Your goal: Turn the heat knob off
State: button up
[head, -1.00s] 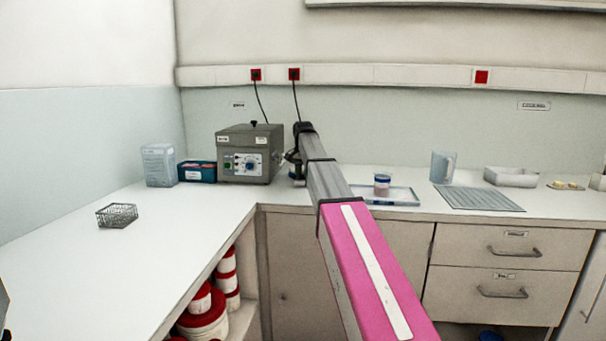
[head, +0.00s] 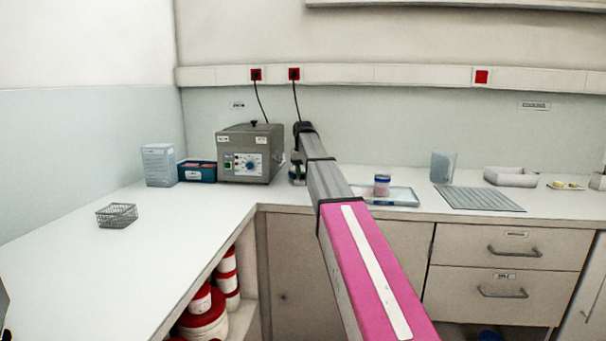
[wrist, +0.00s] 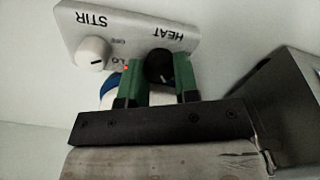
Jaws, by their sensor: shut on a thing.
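In the wrist view the pale control panel (wrist: 135,25) has the words STIR and HEAT, seen upside down. The black heat knob (wrist: 158,66) sits by the HEAT label, between the green fingers of my gripper (wrist: 160,82). My gripper is shut on this knob. A white knob (wrist: 93,53) with a dark mark sits by STIR. A small red light (wrist: 127,68) glows between the knobs. The heat knob's pointer is not clear. In the head view my arm hides most of this device and the knob.
A grey box with a dial (head: 249,155) stands just left of my arm's end. A blue box (head: 197,171) and a pale container (head: 159,165) stand farther left. A tray (head: 400,197) with a jar (head: 382,186) lies to the right. The left counter has a wire basket (head: 117,215).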

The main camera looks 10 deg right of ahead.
aim_at(303, 174)
jog(key=n, duration=0.5)
jog(key=shift+n, duration=0.3)
dwell(0.4)
jog(key=o, duration=0.9)
notch_tip(303, 174, up, 11)
jog(key=shift+f, duration=0.1)
